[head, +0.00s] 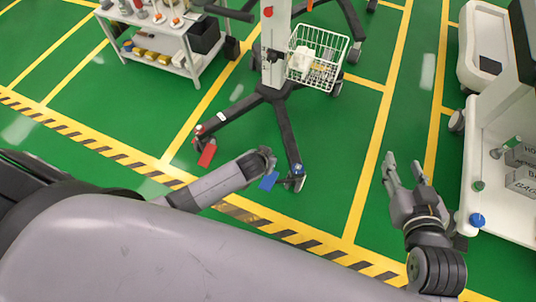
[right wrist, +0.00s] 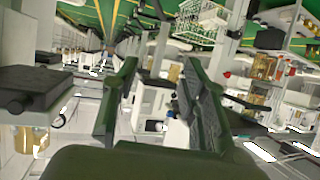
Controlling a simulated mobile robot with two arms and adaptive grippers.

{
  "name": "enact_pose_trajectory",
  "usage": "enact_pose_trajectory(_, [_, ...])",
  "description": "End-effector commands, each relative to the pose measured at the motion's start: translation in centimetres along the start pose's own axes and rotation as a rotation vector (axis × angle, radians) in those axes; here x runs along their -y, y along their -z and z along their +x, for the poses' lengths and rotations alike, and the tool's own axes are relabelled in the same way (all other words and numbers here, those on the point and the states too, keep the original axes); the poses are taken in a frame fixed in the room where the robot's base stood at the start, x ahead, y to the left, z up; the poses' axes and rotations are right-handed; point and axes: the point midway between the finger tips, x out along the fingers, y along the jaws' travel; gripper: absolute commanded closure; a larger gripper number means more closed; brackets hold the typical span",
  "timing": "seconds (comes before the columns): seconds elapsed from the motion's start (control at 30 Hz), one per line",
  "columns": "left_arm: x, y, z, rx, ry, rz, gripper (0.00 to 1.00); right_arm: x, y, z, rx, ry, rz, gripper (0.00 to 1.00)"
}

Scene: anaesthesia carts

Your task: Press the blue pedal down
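The blue pedal (head: 269,181) sits low at the end of a dark base leg of the wheeled stand (head: 274,60), beside a caster. A red pedal (head: 207,155) is on another leg to its left. My left gripper (head: 267,158) is just above the blue pedal in the head view; its fingers are small and foreshortened, and I cannot tell whether it touches the pedal. My right gripper (head: 403,165) is open and empty, well to the right of the pedal. In the right wrist view its two fingers (right wrist: 158,85) stand apart with nothing held between them.
The stand carries a white wire basket (head: 317,58). A shelf cart (head: 165,45) stands at the upper left and a white cart (head: 490,175) is at the right, near my right gripper. Green floor with yellow lines is clear between the stand and the right cart.

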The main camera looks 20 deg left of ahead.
Motion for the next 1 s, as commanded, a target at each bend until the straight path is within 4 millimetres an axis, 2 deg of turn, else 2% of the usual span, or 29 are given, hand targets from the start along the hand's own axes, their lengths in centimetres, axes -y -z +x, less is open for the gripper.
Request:
enact_pose_trajectory(0.2, [0.0, 0.2, -1.5, -0.001, -0.001, 0.0, 1.0, -0.5, -3.1, -0.9, 0.165, -0.01, 0.001, 0.6])
enact_pose_trajectory(0.33, [0.0, 0.2, -1.8, 0.0, -0.001, 0.0, 1.0, -0.6, -4.0, -1.2, 0.212, -0.013, 0.001, 0.6])
enact_pose_trajectory(1.0, [-0.1, 0.2, -1.9, -0.001, -0.002, 0.0, 1.0, -0.6, -4.4, -1.3, 0.227, -0.013, 0.001, 0.6])
